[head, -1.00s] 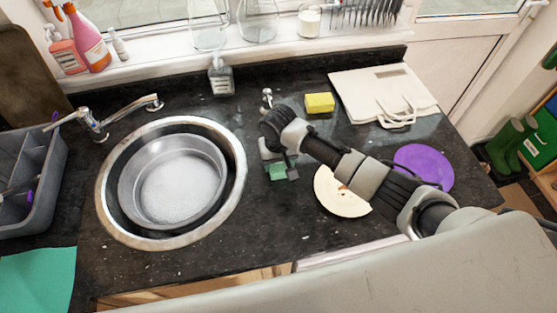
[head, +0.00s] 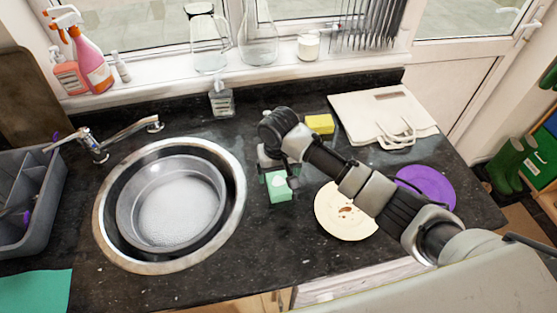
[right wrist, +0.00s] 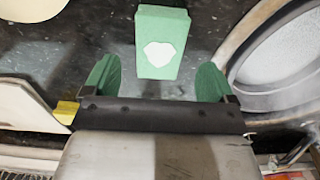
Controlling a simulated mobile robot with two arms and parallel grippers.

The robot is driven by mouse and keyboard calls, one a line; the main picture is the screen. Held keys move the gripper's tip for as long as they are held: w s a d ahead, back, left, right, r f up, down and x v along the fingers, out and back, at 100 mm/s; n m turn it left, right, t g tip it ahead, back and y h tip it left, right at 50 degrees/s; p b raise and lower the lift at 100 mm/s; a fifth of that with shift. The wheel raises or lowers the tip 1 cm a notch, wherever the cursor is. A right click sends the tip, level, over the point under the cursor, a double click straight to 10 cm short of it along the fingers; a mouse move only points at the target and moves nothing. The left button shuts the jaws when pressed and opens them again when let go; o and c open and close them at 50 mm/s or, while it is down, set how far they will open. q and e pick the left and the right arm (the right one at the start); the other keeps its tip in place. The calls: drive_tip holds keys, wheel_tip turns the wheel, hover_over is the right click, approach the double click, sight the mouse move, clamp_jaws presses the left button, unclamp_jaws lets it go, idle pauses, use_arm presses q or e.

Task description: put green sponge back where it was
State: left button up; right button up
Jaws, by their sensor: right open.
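The green sponge (head: 279,188) with a white patch lies on the dark counter, between the sink and the cream plate. In the right wrist view the sponge (right wrist: 160,30) shows whole, just ahead of and between the fingertips. My right gripper (head: 279,172) is just behind the sponge in the head view and hides little of it. In the right wrist view its two green finger pads stand wide apart (right wrist: 158,72), with a gap to each side of the sponge. It is open and holds nothing. My left gripper is not in view.
The round sink (head: 240,205) with a grey basin (head: 125,195) is left of the sponge. A stained cream plate (head: 335,222) and a purple plate (head: 432,180) lie right. A yellow sponge (head: 320,124), white board (head: 375,105) and soap dispenser (head: 221,102) stand behind.

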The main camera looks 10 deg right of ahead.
sight(278, 183)
wheel_tip(278, 183, up, 6)
drive_tip(key=shift+b, duration=0.35)
idle(0.4)
